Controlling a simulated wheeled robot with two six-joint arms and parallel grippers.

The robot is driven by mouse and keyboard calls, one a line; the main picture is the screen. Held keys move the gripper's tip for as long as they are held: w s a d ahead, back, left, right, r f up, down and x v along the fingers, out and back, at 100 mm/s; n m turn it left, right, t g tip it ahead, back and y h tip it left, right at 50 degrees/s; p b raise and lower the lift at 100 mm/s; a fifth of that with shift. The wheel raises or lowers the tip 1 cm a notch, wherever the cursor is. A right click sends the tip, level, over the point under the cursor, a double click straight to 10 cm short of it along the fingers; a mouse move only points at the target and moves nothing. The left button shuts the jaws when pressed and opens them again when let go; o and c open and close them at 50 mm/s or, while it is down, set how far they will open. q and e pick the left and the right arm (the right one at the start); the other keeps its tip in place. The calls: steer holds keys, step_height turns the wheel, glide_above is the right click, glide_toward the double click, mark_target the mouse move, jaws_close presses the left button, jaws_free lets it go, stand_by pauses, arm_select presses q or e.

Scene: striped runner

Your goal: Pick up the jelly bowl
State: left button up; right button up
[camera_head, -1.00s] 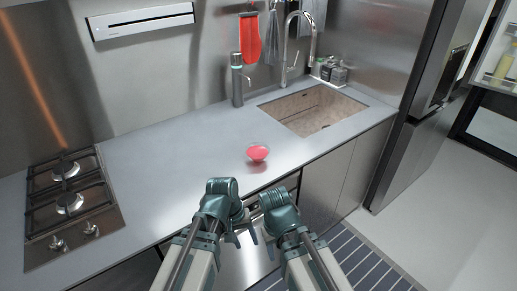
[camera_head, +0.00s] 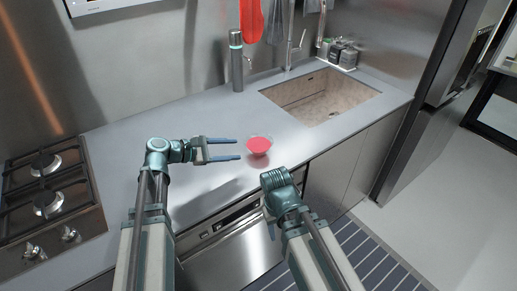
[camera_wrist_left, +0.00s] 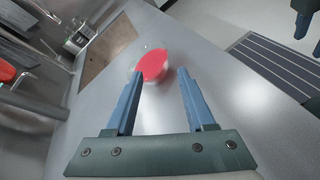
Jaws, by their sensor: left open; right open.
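The jelly bowl (camera_head: 260,146) is a small clear bowl with red jelly. It stands upright on the grey counter near its front edge. My left gripper (camera_head: 239,149) is open just left of the bowl, with its fingers pointing at it. In the left wrist view the bowl (camera_wrist_left: 152,70) lies just beyond the open fingertips (camera_wrist_left: 160,73), roughly in line with the gap between them. Whether a finger touches it, I cannot tell. My right gripper (camera_head: 271,228) points down in front of the counter edge, empty and mostly hidden by its own wrist.
A sink (camera_head: 318,98) is set into the counter behind and right of the bowl. A dark bottle (camera_head: 236,62) and a tap (camera_head: 293,45) stand at the back. A gas hob (camera_head: 48,190) is at the left. The counter around the bowl is clear.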

mark_target(262, 152)
arm_select(q)
steer(key=b+x, duration=0.1)
steer(key=x, duration=0.4)
steer(key=shift+f, duration=0.15)
steer(key=shift+w+d+f+b, duration=0.15)
steer(key=shift+w+d+b, duration=0.15)
steer(key=shift+d, duration=0.35)
steer(key=shift+d, duration=0.1)
steer(key=shift+d+f+b, duration=0.2)
steer(key=shift+d+b, duration=0.05)
steer(key=shift+b, duration=0.05)
steer(key=b+x, duration=0.1)
steer(key=x, duration=0.3)
steer(key=shift+d+f, duration=0.1)
steer(key=shift+d, duration=0.25)
steer(key=shift+s, duration=0.1)
steer(key=shift+c, duration=0.2)
jaws_close()
